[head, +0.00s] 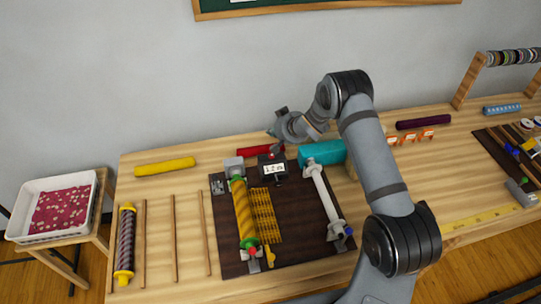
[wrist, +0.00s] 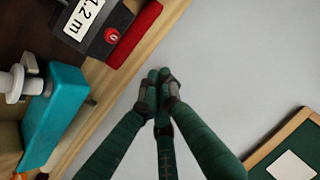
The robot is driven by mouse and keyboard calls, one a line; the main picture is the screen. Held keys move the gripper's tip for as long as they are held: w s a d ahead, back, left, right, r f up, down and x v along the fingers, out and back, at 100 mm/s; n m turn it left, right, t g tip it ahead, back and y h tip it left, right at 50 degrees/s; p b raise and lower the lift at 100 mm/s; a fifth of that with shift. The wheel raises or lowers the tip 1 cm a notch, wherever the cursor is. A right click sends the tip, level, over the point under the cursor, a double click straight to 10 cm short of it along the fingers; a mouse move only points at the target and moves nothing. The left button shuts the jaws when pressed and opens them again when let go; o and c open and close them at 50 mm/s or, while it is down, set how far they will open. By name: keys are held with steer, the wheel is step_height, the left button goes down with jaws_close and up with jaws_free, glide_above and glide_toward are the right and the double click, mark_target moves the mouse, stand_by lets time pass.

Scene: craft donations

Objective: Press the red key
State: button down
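The red key (wrist: 112,36) is a small round red button on the dark counter box (wrist: 98,22), beside its white display reading "1.2 m". In the head view the counter box (head: 272,169) stands at the back of the dark mat; the key is too small to make out surely there. My gripper (wrist: 158,80) has its dark green fingers drawn together at the tips, with nothing seen between them. In the wrist view the tips lie in front of the bare wall, right of and below the key, apart from it. In the head view my gripper is near the table's back edge.
A red roll (wrist: 136,36) lies right behind the counter box. A teal block (head: 322,152) stands to its right. The dark mat (head: 290,235) also carries a yellow roller (head: 243,215) and a white roller (head: 323,200). A yellow roll (head: 165,167) lies at the back left.

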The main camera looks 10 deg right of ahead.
mark_target(272, 156)
stand_by(0.4)
step_height(272, 156, down, 9)
steer(key=b, duration=0.7)
stand_by(1.3)
steer(key=shift+f+b, duration=0.35)
steer(key=shift+b, duration=0.2)
steer(key=shift+f+b, duration=0.45)
stand_by(0.4)
steer(key=shift+r, duration=0.15)
stand_by(0.3)
steer(key=shift+r+p, duration=0.65)
steer(key=shift+r, duration=0.1)
steer(key=shift+r+p, duration=1.85)
steer(key=shift+r, duration=0.6)
